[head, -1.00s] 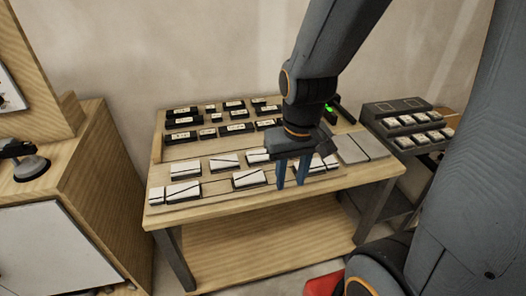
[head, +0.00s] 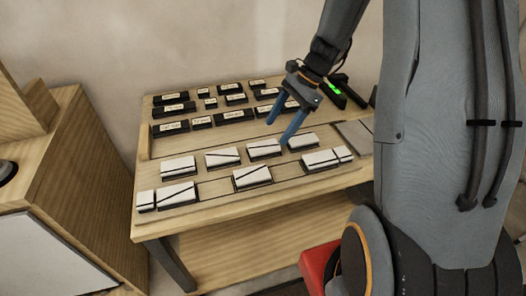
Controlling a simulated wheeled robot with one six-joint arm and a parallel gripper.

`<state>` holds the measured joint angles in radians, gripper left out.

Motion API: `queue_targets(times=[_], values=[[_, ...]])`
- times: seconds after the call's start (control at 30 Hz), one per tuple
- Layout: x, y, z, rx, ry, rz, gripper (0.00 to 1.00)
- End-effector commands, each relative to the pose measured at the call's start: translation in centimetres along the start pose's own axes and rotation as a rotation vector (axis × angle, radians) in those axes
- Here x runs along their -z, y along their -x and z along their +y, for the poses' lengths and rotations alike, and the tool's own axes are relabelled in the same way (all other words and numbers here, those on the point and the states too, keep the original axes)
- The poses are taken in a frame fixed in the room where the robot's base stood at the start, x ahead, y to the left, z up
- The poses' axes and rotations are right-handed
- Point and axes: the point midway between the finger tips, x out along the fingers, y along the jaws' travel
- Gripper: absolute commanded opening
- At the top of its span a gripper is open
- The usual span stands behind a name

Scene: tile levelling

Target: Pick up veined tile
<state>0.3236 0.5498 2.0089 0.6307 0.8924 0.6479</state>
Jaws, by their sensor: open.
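Several white tiles with dark diagonal veins lie in two rows on the wooden table (head: 225,221). The front row holds a veined tile at the left (head: 177,194), one in the middle (head: 253,177) and one at the right (head: 320,160). The back row holds a veined tile (head: 222,157) and another (head: 264,148) nearer my gripper. My gripper (head: 281,133) is open and empty, with its blue fingers pointing down and left above the back row's right part. It appears apart from the tiles.
Small dark blocks with pale labels (head: 174,109) stand in rows at the table's back. Grey slabs (head: 354,134) lie at the right. A wooden cabinet (head: 40,190) stands left. A red object (head: 318,268) is low in front.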

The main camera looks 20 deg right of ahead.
Motion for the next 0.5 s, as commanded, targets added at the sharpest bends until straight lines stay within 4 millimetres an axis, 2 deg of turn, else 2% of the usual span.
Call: queue_targets(times=[0.13,0.5], values=[[1.1,-0.4,-1.4,0.024,-0.104,-0.051,0.66],[0.8,-3.8,-1.3,0.024,-0.117,-0.057,0.66]])
